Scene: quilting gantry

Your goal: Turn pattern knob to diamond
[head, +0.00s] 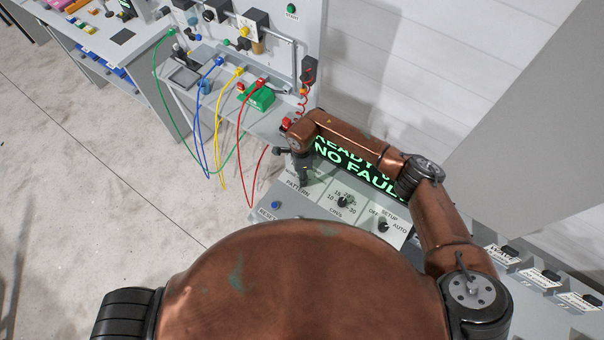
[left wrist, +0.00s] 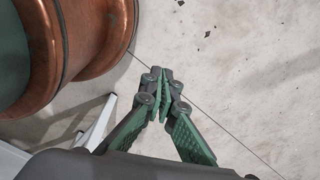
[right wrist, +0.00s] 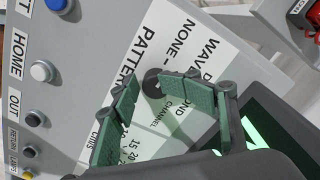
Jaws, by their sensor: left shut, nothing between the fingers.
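The pattern knob sits on the grey sloped panel (head: 262,212) beside the "PATTERN" label. In the right wrist view a dark rounded part, seemingly this knob (right wrist: 151,83), shows at the fingertips. Labels "NONE", "WAVE", a partly covered "D…OND" and "CHANNEL" lie around it, and its pointer direction is hidden. My right gripper (head: 304,181) points down at the knob; its green-padded fingers (right wrist: 145,84) stand on either side, and I cannot tell whether they clamp it. My left gripper (left wrist: 162,82) is shut and empty over the floor, away from the panel.
A blue reset button (head: 275,206) is at the panel's left. A lit display (head: 360,168) reads "NO FAUL…" behind my right arm. Coloured cables (head: 233,125) hang from the bench.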

